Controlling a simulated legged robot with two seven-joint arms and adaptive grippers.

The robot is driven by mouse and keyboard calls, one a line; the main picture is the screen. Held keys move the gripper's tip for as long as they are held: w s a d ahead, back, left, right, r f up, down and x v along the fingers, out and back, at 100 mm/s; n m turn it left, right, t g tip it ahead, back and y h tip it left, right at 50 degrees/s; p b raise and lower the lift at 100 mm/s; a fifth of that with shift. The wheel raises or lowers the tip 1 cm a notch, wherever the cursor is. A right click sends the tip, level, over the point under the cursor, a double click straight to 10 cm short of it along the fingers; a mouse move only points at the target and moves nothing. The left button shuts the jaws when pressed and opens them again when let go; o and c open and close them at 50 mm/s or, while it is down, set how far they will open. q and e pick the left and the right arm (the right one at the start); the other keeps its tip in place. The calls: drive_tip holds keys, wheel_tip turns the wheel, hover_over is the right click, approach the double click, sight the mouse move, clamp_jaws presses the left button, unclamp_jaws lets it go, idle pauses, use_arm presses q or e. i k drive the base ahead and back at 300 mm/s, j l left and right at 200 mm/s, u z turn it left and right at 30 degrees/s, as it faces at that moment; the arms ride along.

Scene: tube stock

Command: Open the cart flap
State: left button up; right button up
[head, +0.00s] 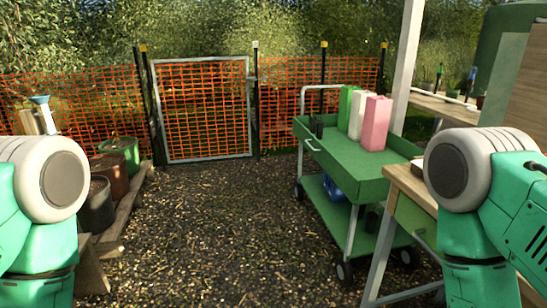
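A green two-shelf cart (340,174) with wheels and a pale push handle stands right of centre in the head view. Its top tray holds a green box (346,107), a white box (360,115) and a pink box (376,123). My two arms show only as green and white links at the left and right edges. Neither gripper is in view.
A wooden table (412,187) stands in front of the cart's right end. Several pots, one a green pot (119,153), stand on a wooden bench at left. An orange mesh gate (204,110) is behind. The chip-covered ground (230,220) between is clear.

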sight(345, 178)
drive_tip(key=i+j+z, duration=0.75)
drive_tip(key=i+j, duration=0.15)
drive_tip(key=j, duration=0.15)
drive_tip(key=i+j+z, duration=0.1)
drive_tip(key=z, duration=0.35)
drive_tip(key=i+j+z, duration=0.2)
drive_tip(key=z, duration=0.2)
drive_tip(key=i+j+z, duration=0.1)
drive_tip(key=i+j, duration=0.3)
drive_tip(key=i+j+z, duration=0.1)
drive_tip(key=i+j, duration=0.25)
drive_tip(key=j, duration=0.2)
drive_tip(key=i+j+z, duration=0.15)
drive_tip(key=i+j, duration=0.2)
drive_tip(key=j, duration=0.15)
